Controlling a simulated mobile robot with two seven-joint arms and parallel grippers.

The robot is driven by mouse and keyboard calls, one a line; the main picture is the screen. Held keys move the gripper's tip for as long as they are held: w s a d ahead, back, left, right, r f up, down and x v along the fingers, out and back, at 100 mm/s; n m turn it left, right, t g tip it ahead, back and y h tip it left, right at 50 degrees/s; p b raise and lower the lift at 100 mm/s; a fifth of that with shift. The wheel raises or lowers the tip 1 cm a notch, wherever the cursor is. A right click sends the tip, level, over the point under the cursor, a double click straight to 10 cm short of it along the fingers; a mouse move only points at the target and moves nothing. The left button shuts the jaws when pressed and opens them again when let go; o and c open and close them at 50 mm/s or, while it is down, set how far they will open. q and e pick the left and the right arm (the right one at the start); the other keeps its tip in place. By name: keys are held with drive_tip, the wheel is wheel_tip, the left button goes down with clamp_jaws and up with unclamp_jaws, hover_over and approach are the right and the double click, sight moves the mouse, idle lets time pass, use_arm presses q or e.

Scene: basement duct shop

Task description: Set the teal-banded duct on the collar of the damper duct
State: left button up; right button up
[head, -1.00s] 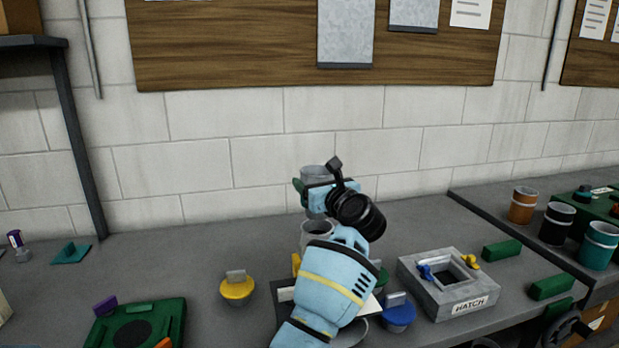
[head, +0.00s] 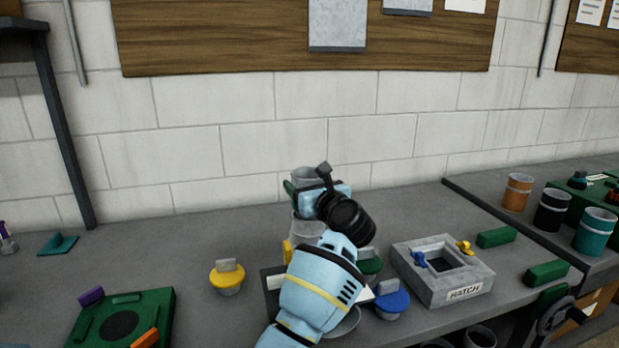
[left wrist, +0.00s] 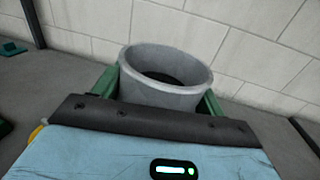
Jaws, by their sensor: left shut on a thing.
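My left gripper (head: 306,187) is shut on a grey-rimmed duct (head: 302,175), held upright above the bench. In the left wrist view the duct (left wrist: 165,90) is a round, open-topped grey cylinder between two green fingers. No teal band shows on it; its lower part is hidden by the gripper. Below it stands another grey duct (head: 304,230) with a yellow part (head: 287,252) at its left side, which looks like the damper duct. My arm hides much of it. I cannot tell whether the two ducts touch. The right gripper is not in view.
Yellow (head: 227,279) and blue (head: 391,303) knobbed caps flank my arm. A grey hatch box (head: 470,291) stands to the right. Orange (head: 517,194), black (head: 551,213) and teal (head: 594,233) cans stand at far right.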

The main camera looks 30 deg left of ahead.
use_arm(q)
drive_tip(key=shift+f, duration=0.6)
drive_tip(key=shift+d, duration=0.1)
idle(1.0)
drive_tip(key=shift+f+b, duration=0.35)
drive_tip(key=shift+f, duration=0.2)
drive_tip(key=o, duration=0.8)
